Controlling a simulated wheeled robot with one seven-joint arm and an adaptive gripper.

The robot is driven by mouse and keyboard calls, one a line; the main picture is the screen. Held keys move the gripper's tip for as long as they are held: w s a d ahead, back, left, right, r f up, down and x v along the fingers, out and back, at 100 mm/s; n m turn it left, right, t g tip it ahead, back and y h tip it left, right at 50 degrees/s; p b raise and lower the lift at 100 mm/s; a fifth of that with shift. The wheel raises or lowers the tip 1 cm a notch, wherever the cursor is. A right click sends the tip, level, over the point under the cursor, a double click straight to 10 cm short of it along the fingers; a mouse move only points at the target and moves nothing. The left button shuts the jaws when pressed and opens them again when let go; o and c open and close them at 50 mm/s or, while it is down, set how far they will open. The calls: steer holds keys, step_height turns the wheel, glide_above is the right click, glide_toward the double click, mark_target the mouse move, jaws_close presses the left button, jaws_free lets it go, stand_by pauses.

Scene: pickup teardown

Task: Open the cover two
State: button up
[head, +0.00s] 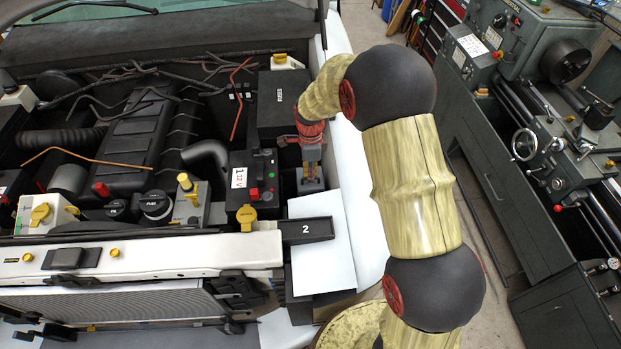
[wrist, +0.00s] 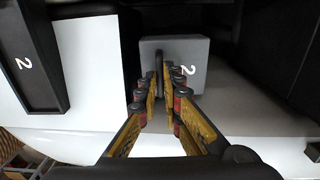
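A grey block-shaped cover marked 2 (wrist: 196,58) shows in the wrist view, with a dark upright handle (wrist: 158,50) on its face. I take this to be cover two. My gripper (wrist: 161,82) has its two fingers close together, one on each side of the handle, and appears shut on it. In the head view my gripper (head: 311,180) points down beside the engine bay, right of the 12 V battery. The cover there is mostly hidden under the gripper. Whether the cover is lifted cannot be told.
The battery (head: 254,178) stands close on the left, a fuse box (head: 285,100) behind. A white fender (head: 362,200) is on the right. A lathe (head: 560,150) stands farther right.

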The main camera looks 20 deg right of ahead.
steer(key=shift+w, duration=0.1)
jaws_close()
steer(key=shift+w+d+r+p, duration=0.25)
steer(key=shift+w+r+p, duration=0.15)
steer(key=shift+w+r, duration=0.55)
steer(key=shift+w+f, duration=0.1)
steer(key=shift+w, duration=0.1)
steer(key=shift+w+d+r, duration=0.1)
steer(key=shift+w+r, duration=0.15)
steer(key=shift+w, duration=0.35)
steer(key=shift+w+d+r, duration=0.1)
steer(key=shift+w+r, duration=0.15)
steer(key=shift+w, duration=0.3)
steer(key=shift+w, duration=0.2)
steer(key=shift+w+d+r+p, duration=0.1)
steer(key=shift+w+d+p, duration=0.1)
steer(key=shift+w, duration=0.4)
steer(key=shift+w+d+r+p, duration=0.1)
steer(key=shift+w+p, duration=0.05)
steer(key=shift+w, duration=0.45)
